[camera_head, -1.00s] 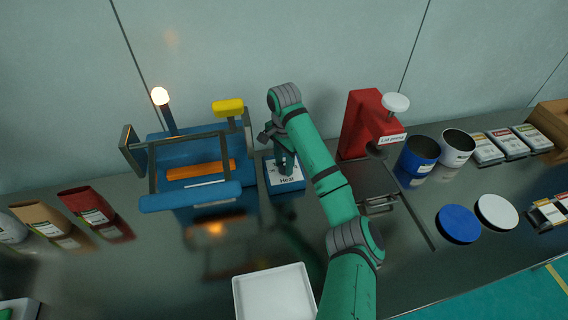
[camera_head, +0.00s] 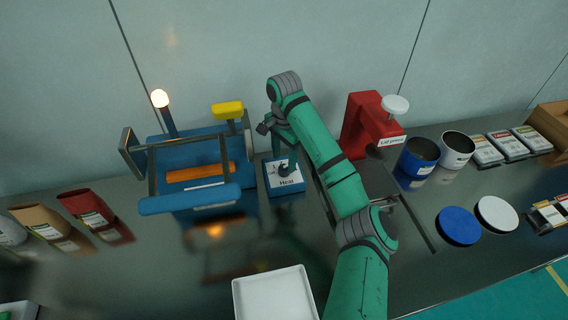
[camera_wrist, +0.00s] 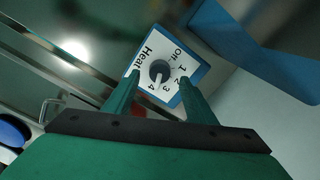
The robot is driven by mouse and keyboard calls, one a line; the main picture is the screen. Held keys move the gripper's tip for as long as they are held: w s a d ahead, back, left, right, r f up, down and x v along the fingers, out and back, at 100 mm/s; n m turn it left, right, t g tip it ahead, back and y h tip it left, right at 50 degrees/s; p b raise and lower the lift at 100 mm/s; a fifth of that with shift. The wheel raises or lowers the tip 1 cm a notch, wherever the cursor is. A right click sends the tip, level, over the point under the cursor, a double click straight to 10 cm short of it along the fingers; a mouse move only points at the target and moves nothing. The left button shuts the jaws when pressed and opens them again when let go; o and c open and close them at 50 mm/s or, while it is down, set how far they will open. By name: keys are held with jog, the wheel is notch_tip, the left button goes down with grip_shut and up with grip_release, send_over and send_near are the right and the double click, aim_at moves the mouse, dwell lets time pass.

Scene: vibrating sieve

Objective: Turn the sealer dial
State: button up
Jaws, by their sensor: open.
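The sealer dial is a dark round knob (camera_wrist: 159,71) on a white-topped blue box marked "Heat" with a numbered scale. In the wrist view its pale pointer lies toward the 4. In the head view the knob (camera_head: 285,170) shows on the dial box (camera_head: 300,185), right of the blue sealer (camera_head: 190,198). My gripper (camera_wrist: 160,79) is open, its two green fingers spread on either side of the knob in the wrist view. In the head view it hangs above and behind the knob, apart from it and partly hidden by my arm.
A red lid press (camera_head: 360,120) stands right of my arm. Blue and white cans (camera_head: 419,157) and lids (camera_head: 459,224) are farther right. A lit lamp (camera_head: 160,97) rises behind the sealer.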

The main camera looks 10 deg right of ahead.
aim_at(284, 167)
notch_tip(284, 167, up, 7)
dwell(0.3)
